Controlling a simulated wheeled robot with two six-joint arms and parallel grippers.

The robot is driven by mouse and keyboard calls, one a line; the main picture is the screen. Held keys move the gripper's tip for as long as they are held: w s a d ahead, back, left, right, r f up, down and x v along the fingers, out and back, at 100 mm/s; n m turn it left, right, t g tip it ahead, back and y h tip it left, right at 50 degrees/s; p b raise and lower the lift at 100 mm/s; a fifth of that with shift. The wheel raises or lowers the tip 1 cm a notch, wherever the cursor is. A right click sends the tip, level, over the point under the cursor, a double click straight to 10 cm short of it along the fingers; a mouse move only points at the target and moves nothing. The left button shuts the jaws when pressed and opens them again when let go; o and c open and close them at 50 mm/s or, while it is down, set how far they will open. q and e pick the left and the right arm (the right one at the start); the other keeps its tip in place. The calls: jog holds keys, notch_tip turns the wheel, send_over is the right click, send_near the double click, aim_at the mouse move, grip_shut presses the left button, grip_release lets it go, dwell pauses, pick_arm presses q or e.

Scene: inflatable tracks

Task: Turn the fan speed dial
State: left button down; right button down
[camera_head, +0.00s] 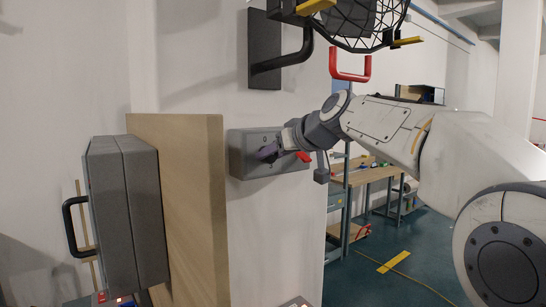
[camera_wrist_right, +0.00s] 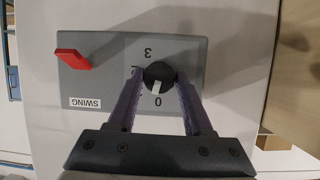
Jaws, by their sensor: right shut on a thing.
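The fan speed dial (camera_wrist_right: 158,77) is a round black knob with a white pointer mark on a grey control box. In the right wrist view, the digits 3 and 0 show beside it, and the white mark lies on the side toward the 0. My right gripper (camera_wrist_right: 160,80) has its two purple fingers closed on both sides of the dial. In the head view, the grey control box (camera_head: 239,158) is fixed to the white wall, and my right gripper (camera_head: 268,152) is at its front, hiding the dial. My left gripper is not in view.
A red lever (camera_wrist_right: 72,59) sits on the same box near a SWING label (camera_wrist_right: 85,102). A caged fan (camera_head: 355,22) hangs above on a black bracket (camera_head: 265,50). A wooden panel (camera_head: 205,200) stands close left of the box, with a grey case (camera_head: 125,210) beyond it.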

jog(key=shift+w+d+m+g+y+b, duration=0.15)
jog(key=shift+m+g+y+b, duration=0.25)
jog(key=shift+m+y, duration=0.6)
jog(key=shift+w+d+m+g+y+b, duration=0.1)
jog(key=shift+m+g+y+b, duration=0.3)
jog(key=shift+m, duration=1)
jog(key=shift+c, duration=1.5)
grip_release()
jog(key=shift+s, duration=0.1)
jog(key=b+v, duration=0.2)
jog(key=v, duration=0.8)
jog(key=shift+d+b, duration=0.3)
jog(key=shift+b, duration=0.1)
